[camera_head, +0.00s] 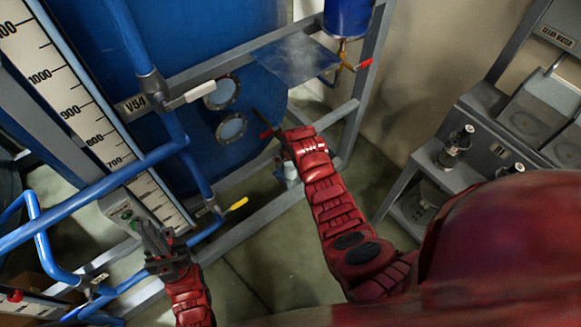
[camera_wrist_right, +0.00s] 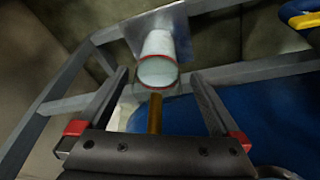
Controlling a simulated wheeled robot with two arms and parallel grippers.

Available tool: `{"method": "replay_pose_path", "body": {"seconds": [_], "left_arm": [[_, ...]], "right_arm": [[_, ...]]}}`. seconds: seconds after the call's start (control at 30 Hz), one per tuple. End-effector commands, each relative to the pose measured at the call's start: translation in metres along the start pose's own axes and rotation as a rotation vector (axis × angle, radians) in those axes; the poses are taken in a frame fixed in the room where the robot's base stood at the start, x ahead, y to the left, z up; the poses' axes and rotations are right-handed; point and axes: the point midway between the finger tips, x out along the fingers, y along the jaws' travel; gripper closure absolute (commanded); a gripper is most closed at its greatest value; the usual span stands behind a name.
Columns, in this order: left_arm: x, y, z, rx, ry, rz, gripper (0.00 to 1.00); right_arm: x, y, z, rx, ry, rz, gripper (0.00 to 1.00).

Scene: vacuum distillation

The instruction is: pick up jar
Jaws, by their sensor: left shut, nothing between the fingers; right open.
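In the head view a small pale vessel (camera_head: 290,172), perhaps this jar, is partly hidden below my right gripper (camera_head: 264,124). My right gripper, also in the wrist view (camera_wrist_right: 160,74), is open and empty; I cannot tell how far it is from the jar. My left gripper (camera_head: 146,228) is shut and empty in front of the blue pipework at the lower left.
A large blue tank (camera_head: 165,125) with round windows stands behind grey frame bars and blue pipes (camera_head: 75,205). A metal plate (camera_head: 298,58) sits below a small blue vessel (camera_head: 347,16) with a red-handled valve. Dark bottles (camera_head: 455,148) stand on the right-hand shelf.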

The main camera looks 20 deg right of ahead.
Motion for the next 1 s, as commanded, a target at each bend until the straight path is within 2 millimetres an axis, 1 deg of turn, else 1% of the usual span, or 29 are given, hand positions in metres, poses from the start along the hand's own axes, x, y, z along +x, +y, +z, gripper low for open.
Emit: {"method": "replay_pose_path", "body": {"seconds": [0.03,0.17,0.23,0.4,0.6,0.8,0.87,1.0], "left_arm": [[0.004,0.000,-0.001,0.000,0.000,0.000,1.00],[0.008,0.000,-0.001,0.000,0.000,0.000,1.00],[0.007,0.000,-0.001,0.000,0.000,0.000,1.00],[0.007,0.000,-0.001,0.000,0.000,0.000,1.00],[0.008,0.000,-0.001,0.000,0.000,0.000,1.00],[0.008,0.000,-0.001,0.000,0.000,0.000,1.00],[0.008,0.000,-0.001,0.000,0.000,0.000,1.00],[0.008,0.000,-0.001,0.000,0.000,0.000,1.00]], "right_arm": [[0.001,0.001,-0.002,0.001,-0.001,-0.001,0.00],[0.011,0.003,-0.002,0.001,0.000,-0.001,0.00],[0.020,0.004,-0.002,0.002,-0.001,-0.001,0.00],[0.029,0.003,-0.004,0.002,0.003,-0.002,0.00],[0.035,0.003,-0.001,0.000,0.000,-0.001,0.00],[0.035,0.003,-0.001,0.000,0.002,0.000,0.00],[0.035,0.003,-0.001,0.000,0.002,-0.001,0.09],[0.035,0.003,-0.002,0.000,0.002,0.000,0.34]]}}
